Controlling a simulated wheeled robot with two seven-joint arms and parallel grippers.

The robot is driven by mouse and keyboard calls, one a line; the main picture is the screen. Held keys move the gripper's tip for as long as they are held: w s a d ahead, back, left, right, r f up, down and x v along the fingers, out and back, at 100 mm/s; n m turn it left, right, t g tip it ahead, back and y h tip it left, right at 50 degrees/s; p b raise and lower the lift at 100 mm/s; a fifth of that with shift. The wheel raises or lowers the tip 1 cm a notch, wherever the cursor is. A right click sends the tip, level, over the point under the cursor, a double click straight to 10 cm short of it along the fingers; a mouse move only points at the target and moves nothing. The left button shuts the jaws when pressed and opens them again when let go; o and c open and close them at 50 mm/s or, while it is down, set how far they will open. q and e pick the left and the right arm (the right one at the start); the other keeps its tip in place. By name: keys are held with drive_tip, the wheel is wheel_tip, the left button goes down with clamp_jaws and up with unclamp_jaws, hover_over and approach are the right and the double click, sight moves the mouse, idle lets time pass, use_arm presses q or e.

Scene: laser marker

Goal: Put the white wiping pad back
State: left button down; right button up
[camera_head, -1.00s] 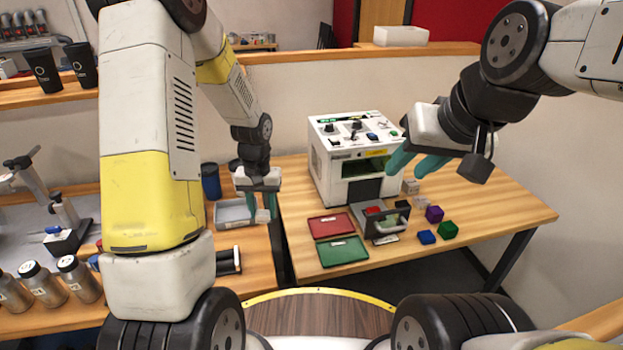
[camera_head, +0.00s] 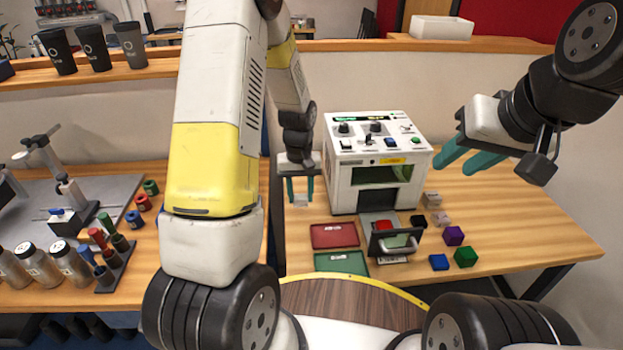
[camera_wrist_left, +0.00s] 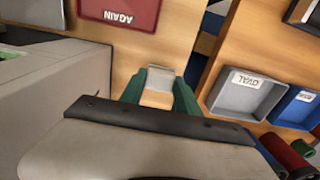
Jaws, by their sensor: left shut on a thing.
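My left gripper (camera_head: 301,192) hangs above the right table, just left of the white marking machine (camera_head: 378,162). It is shut on the white wiping pad (camera_wrist_left: 161,76), a small pale piece between the green fingertips in the left wrist view. In the head view the pad is too small to make out clearly. My right gripper (camera_head: 458,163) is raised in the air right of the machine, with its two green fingers apart and nothing between them.
A red tray (camera_head: 335,236) and a green tray (camera_head: 342,263) lie in front of the machine. Several small blocks, including a purple one (camera_head: 453,236), lie to its right.

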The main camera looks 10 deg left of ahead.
sight(302, 195)
use_arm(q)
drive_tip(key=w, duration=0.3)
drive_tip(key=shift+w+a+f, duration=0.2)
drive_tip(key=shift+w+a, duration=0.05)
drive_tip(key=shift+w, duration=0.05)
drive_tip(key=shift+w+f, duration=0.1)
drive_tip(key=shift+f, duration=1.65)
drive_tip(key=shift+f, duration=0.1)
drive_tip(key=c, duration=0.9)
unclamp_jaws()
